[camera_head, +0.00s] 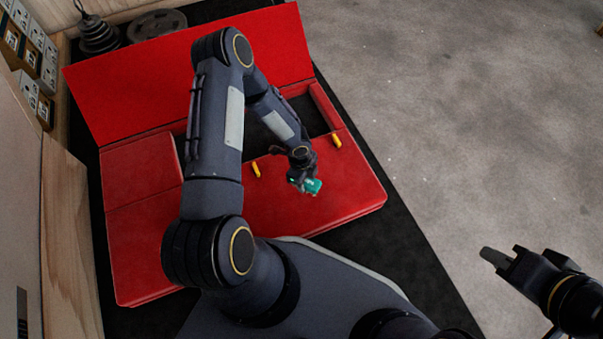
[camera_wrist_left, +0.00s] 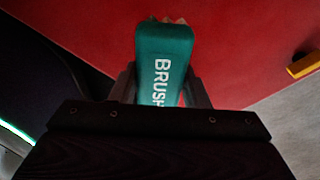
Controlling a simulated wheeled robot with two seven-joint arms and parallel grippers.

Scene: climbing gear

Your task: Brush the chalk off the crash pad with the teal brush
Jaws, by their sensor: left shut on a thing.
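My left gripper (camera_head: 303,183) is shut on the teal brush (camera_head: 313,186), over the front part of the red crash pad (camera_head: 350,185). In the left wrist view the brush (camera_wrist_left: 165,55) shows the letters "BRUSH", with pale bristles at its far end against the red pad (camera_wrist_left: 240,40). I cannot tell whether the bristles touch the pad. No chalk can be made out on the pad; my left arm hides part of it. My right gripper (camera_head: 497,257) is over the grey floor at the right, away from the pad; its finger gap is unclear.
Two yellow pieces (camera_head: 256,169) (camera_head: 336,140) sit on the pad either side of the brush. A dark recess lies behind, below the raised red panel (camera_head: 150,75). Dark weights (camera_head: 98,35) stand at the back left beside a wooden wall. Grey floor (camera_head: 450,120) at right is clear.

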